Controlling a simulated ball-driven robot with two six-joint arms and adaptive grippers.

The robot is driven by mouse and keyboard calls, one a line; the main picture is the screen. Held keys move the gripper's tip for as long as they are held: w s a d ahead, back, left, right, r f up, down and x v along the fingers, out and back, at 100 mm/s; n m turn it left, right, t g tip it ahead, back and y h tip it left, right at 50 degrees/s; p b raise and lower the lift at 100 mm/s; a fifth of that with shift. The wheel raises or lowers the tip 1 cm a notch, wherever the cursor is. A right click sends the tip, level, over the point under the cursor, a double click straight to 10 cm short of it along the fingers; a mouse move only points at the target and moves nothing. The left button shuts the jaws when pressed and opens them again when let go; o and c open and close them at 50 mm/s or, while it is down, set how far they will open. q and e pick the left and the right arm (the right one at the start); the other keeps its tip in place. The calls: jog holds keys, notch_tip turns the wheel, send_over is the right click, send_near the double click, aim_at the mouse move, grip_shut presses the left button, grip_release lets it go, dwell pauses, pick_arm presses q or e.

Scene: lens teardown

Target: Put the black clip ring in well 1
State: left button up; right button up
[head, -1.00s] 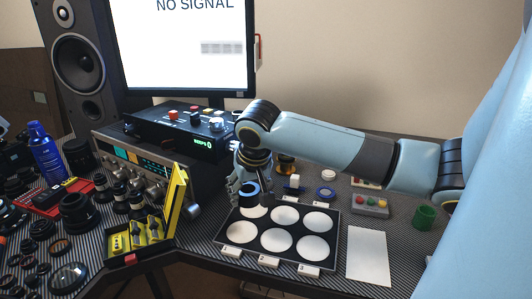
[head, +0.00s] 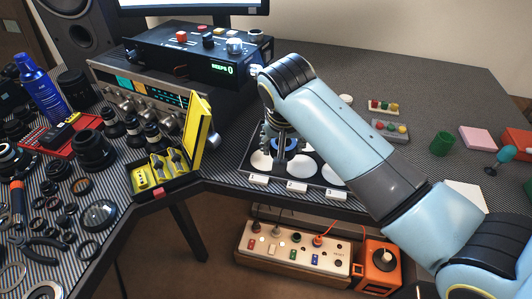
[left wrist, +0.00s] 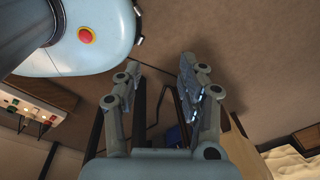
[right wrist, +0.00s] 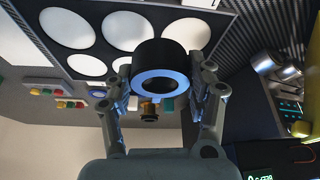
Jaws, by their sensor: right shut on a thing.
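My right gripper (right wrist: 162,85) is shut on a thick black ring (right wrist: 150,54), the clip ring by its look; its near face shines bluish in the right wrist view. In the head view the right gripper (head: 278,135) points down over the black tray (head: 244,172), above its left and middle wells. The ring is largely hidden there by the fingers, and I cannot tell its height over the tray. Well 1 (head: 261,160) is the white round at the front left, behind label 1 (head: 258,179). My left gripper (left wrist: 158,75) is open and empty, away from the tray.
A yellow open case (head: 197,130) stands left of the tray. A control box (head: 195,52) is behind it. A green cup (head: 442,144) and a button box (head: 390,130) lie to the right. Lens parts crowd the left bench. My right arm covers the tray's right side.

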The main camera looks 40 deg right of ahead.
send_over(265, 159)
jog(key=s, duration=0.1)
jog(key=f, duration=0.3)
jog(key=shift+s+a+f+b, duration=0.15)
jog(key=shift+a+f+b, duration=0.1)
jog(key=shift+a+b, duration=0.15)
notch_tip(265, 159, down, 3)
jog(key=shift+f, duration=0.5)
pick_arm(q)
jog(key=shift+w+a+f, duration=0.3)
jog(key=shift+w+f, duration=0.3)
jog(key=shift+f, duration=0.1)
jog(key=shift+b, duration=0.3)
pick_arm(e)
jog(key=shift+f, duration=0.1)
jog(key=shift+f, duration=0.1)
jog(key=o, duration=0.9)
jog(key=shift+o, duration=0.2)
